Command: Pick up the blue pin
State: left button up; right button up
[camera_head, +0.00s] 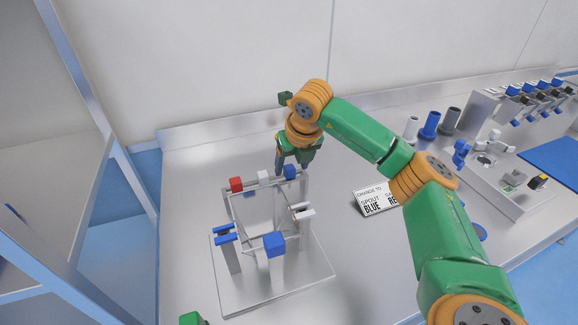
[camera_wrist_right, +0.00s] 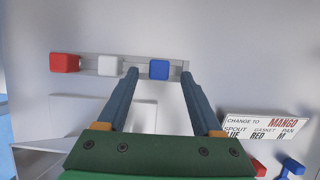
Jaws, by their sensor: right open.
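The blue pin (camera_head: 290,172) is a small blue block at the right end of a raised metal bar on the fixture. It also shows in the right wrist view (camera_wrist_right: 159,69). A white block (camera_head: 263,177) and a red block (camera_head: 236,184) sit to its left on the bar. My right gripper (camera_head: 294,166) is open just above the blue pin, pointing down. In the right wrist view its fingertips (camera_wrist_right: 161,74) appear on either side of the pin; I cannot tell whether they touch it. My left gripper is out of view.
The fixture stands on a metal plate (camera_head: 310,284), with another blue block (camera_head: 274,245) at its front. A sign (camera_head: 371,199) reading "CHANGE TO", "SPOUT BLUE" stands to the right. Cylinders, including a blue one (camera_head: 429,126), and a machine are farther right. Bare counter lies left of the fixture.

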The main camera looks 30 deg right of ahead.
aim_at(291, 169)
jog(key=shift+w+x, duration=0.2)
jog(key=shift+x, duration=0.8)
jog(key=shift+s+r, duration=0.15)
jog(key=shift+r, duration=0.05)
jog(key=c, duration=0.5)
grip_shut()
notch_tip(291, 169, up, 10)
